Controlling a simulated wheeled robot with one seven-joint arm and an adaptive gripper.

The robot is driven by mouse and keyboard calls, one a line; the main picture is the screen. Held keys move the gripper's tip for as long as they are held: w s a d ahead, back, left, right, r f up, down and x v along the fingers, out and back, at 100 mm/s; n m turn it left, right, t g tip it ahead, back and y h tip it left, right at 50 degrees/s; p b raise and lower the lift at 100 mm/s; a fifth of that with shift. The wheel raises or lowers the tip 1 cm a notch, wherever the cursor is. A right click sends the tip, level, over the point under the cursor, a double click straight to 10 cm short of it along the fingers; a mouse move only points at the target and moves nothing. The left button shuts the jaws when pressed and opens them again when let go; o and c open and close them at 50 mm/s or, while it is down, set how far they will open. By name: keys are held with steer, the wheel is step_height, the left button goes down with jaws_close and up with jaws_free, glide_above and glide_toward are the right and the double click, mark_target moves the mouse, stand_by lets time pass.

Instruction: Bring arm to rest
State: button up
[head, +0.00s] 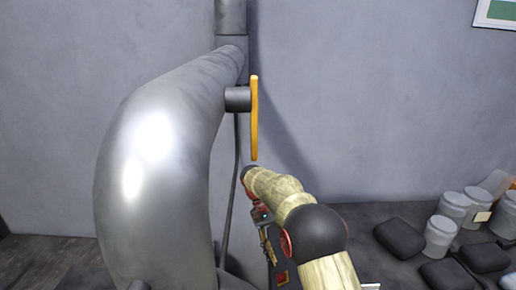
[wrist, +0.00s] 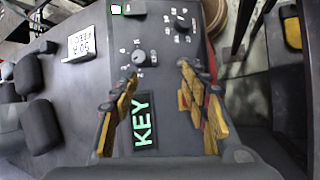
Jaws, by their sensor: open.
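My arm (head: 290,200) reaches in from the lower right in the head view, with pale worn links and a dark round joint. My gripper (head: 268,240) hangs below it, beside the large grey pipe and partly hidden by the arm. In the wrist view my gripper (wrist: 158,72) has its two yellow, worn fingers spread apart with nothing held between them. Beyond and between the fingers is a dark control panel (wrist: 165,60) with knobs and a lit green sign reading KEY (wrist: 144,122). I cannot tell how far the fingertips are from the panel.
A thick grey pipe (head: 150,170) fills the left of the head view. An orange handle (head: 254,118) on a dark stub juts from it above my arm. Grey canisters (head: 440,236) and dark padded blocks (head: 399,238) stand at right. The wall area right of the handle is clear.

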steer(key=s+d+r+n+t+y+b, duration=0.1)
steer(key=s+d+r+t+y+b, duration=0.15)
steer(key=s+d+r, duration=0.35)
steer(key=s+d+r+t+y+b, duration=0.1)
steer(key=s+d+r+t+b, duration=0.2)
steer(key=s, duration=0.6)
steer(key=s+d+f+t+b, duration=0.1)
steer(key=s+f+t+b, duration=0.1)
steer(key=s, duration=0.6)
steer(key=s+d+f+t+b, duration=0.1)
steer(key=s+f+t+b, duration=0.2)
steer(key=s, duration=0.6)
steer(key=shift+d+f+n+t+y, duration=0.15)
steer(key=shift+f+n+t+y, duration=0.05)
steer(key=shift+n+t+y, duration=0.2)
steer(key=shift+c, duration=0.5)
